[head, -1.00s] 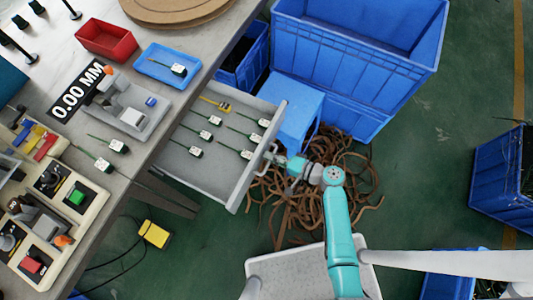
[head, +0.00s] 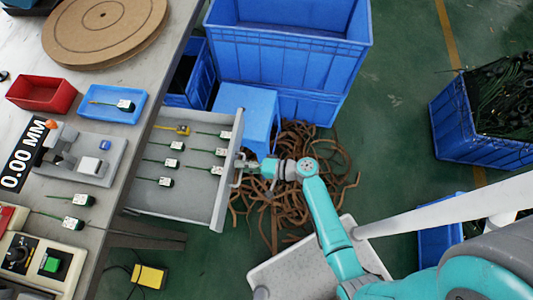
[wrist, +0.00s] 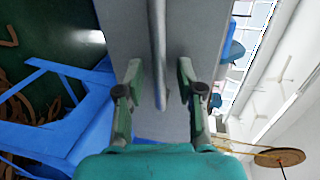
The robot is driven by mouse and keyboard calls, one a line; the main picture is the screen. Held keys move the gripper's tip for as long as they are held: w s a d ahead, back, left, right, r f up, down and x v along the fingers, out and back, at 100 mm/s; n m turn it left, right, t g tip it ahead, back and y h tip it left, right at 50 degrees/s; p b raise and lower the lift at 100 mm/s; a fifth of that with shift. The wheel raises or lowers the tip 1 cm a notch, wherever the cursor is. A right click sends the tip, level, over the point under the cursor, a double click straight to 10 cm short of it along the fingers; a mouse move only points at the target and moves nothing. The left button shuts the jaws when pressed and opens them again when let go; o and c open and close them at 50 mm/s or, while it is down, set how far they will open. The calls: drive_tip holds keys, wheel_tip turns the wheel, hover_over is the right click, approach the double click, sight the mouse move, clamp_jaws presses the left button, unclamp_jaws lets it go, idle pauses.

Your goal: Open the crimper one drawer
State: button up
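The grey drawer (head: 208,199) is pulled out from under the workbench, and several small green-and-white socket parts and a yellow one lie inside. Its bar handle (head: 238,169) is on the outer front, and the handle also shows in the wrist view (wrist: 157,45). My gripper (head: 247,166) is at the handle, outside the drawer front. In the wrist view my gripper (wrist: 161,90) has its two fingers spread, one on each side of the bar, with gaps visible. It holds nothing.
Large blue crates (head: 290,50) and a blue stool (head: 243,112) stand just behind the drawer. Brown strips (head: 300,205) lie heaped on the floor under my arm. A blue crate (head: 455,130) of dark parts is at right. Green floor (head: 395,100) between is clear.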

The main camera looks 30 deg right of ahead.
drive_tip(key=v, duration=1.1)
drive_tip(key=shift+s+d, duration=0.2)
drive_tip(key=shift+f, duration=0.1)
